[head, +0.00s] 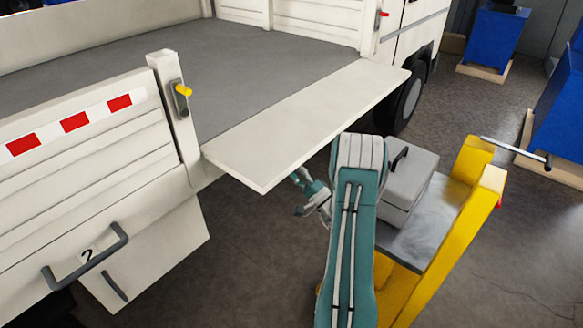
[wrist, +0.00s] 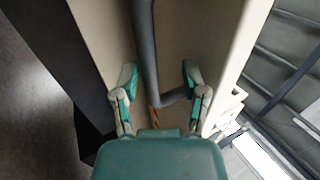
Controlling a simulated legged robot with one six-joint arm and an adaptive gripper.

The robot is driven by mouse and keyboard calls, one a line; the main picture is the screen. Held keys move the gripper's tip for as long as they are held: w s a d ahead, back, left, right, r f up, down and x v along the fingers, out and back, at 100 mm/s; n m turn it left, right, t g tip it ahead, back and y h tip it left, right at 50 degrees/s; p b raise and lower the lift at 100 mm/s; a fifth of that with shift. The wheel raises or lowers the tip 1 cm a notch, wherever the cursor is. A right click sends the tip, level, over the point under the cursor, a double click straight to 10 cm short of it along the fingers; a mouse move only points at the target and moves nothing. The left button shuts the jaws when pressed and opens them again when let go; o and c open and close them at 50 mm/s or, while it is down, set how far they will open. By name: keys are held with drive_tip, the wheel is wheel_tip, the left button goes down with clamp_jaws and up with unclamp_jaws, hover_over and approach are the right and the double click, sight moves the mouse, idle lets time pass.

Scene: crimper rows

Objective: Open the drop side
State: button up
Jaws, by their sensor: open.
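The drop side (head: 310,125) is a cream panel folded outward from the truck bed, lying roughly level. In the wrist view its pale face (wrist: 103,30) carries a grey bar handle (wrist: 146,45). My gripper (head: 313,203) is below the panel's outer edge, partly hidden by the panel and my arm. In the wrist view my gripper (wrist: 160,78) is open, with one finger on each side of the handle's bent end. I cannot tell whether a finger touches it. A yellow latch (head: 184,90) sits on the post (head: 171,105) left of the panel.
Another side panel (head: 85,150), with red and white marks and a handle (head: 85,262) numbered 2, stands upright at left. A red latch (head: 382,14) is at the far post. A yellow cart (head: 460,240) with a grey box (head: 412,180) stands right of my arm. Blue cabinets (head: 492,38) stand behind.

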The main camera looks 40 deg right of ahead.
drive_tip(key=v, duration=1)
